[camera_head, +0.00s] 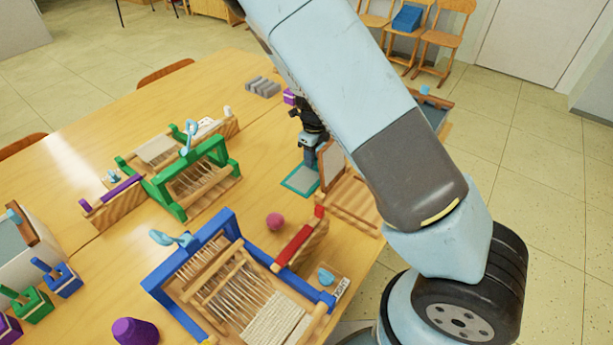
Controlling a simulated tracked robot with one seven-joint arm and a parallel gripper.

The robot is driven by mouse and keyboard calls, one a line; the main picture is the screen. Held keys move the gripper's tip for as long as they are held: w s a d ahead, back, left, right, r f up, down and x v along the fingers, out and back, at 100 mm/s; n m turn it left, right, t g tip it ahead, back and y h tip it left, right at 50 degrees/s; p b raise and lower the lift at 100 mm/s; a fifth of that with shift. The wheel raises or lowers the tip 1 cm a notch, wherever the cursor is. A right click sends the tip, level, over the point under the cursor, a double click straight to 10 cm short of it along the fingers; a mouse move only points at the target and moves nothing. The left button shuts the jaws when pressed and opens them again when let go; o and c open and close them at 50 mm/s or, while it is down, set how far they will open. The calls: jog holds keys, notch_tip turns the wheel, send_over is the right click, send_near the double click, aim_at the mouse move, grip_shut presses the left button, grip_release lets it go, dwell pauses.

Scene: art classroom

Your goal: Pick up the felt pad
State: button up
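A flat grey square with a teal border (300,181), which looks like the felt pad, lies on the wooden table just beyond the pink ball. My gripper (309,158) points down at its far edge, with its tips at or just above it. Whether they touch it cannot be told. My arm crosses the view from the top and hides part of the gripper. The finger gap is too small to make out.
A green loom (190,172) stands left of the pad and a blue loom (235,280) in front. A wooden frame (352,200) is close on the right. Bare table (95,130) lies at left.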

jog(key=shift+f, duration=0.2)
grip_shut()
dwell(0.5)
notch_tip(320, 180, up, 10)
dwell(0.4)
